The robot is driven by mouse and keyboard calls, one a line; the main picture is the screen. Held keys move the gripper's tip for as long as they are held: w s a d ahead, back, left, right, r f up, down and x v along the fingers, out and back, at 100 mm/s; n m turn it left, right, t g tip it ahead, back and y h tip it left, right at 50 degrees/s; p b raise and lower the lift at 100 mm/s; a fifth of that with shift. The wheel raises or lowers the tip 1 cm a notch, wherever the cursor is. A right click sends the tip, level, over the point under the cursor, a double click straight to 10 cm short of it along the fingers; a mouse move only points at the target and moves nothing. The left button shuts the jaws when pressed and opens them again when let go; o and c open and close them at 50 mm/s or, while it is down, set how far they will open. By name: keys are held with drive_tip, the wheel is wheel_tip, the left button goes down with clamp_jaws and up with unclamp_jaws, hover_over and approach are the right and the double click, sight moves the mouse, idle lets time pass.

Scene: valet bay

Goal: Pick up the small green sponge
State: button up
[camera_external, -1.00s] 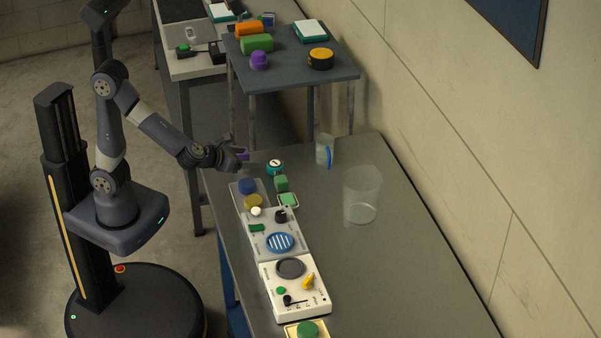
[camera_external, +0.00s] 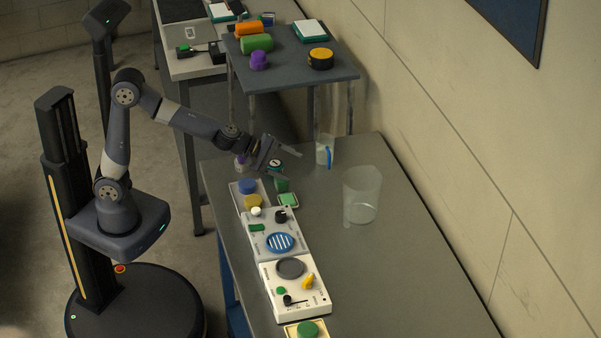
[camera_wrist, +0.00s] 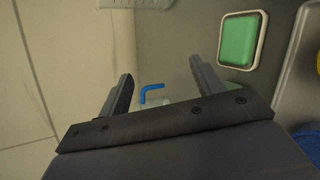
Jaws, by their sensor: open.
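A small green block (camera_external: 281,184) stands on the workbench just below my gripper. Beside it a flat green pad (camera_external: 288,200) sits in a pale-rimmed tray; this pad also shows in the wrist view (camera_wrist: 239,40), right of the fingers. I cannot tell which of the two is the sponge. My gripper (camera_external: 292,166) is open and empty above the bench's far end, close to the small green block. In the wrist view the spread fingers (camera_wrist: 160,83) have a blue bent piece showing between them. The block is not clearly visible in the wrist view.
A round teal-and-white item (camera_external: 275,165) is partly behind my gripper. A clear cup with a blue piece (camera_external: 324,152) and a larger clear container (camera_external: 361,197) stand to the right. White control panels (camera_external: 295,288) lie toward the front. A raised shelf (camera_external: 290,72) is behind.

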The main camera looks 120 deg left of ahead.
drive_tip(key=w+a+m+h, duration=0.1)
drive_tip(key=m+h, duration=0.1)
drive_tip(key=m, duration=0.4)
drive_tip(key=r+m+g+h+b, duration=0.1)
drive_tip(key=m+h+b, duration=0.65)
drive_tip(key=m, duration=2.15)
hover_over(274, 165)
drive_tip(key=w+d+p, duration=0.2)
drive_tip(key=p, duration=0.1)
drive_tip(key=h, duration=0.3)
drive_tip(key=f, duration=0.7)
drive_tip(key=shift+s+d+b, duration=0.1)
drive_tip(key=shift+s+b, duration=0.15)
drive_tip(key=shift+b, duration=0.05)
drive_tip(key=shift+x, duration=1.5)
drive_tip(key=shift+c, duration=0.2)
drive_tip(key=shift+r, duration=0.1)
drive_tip(key=c, duration=1.1)
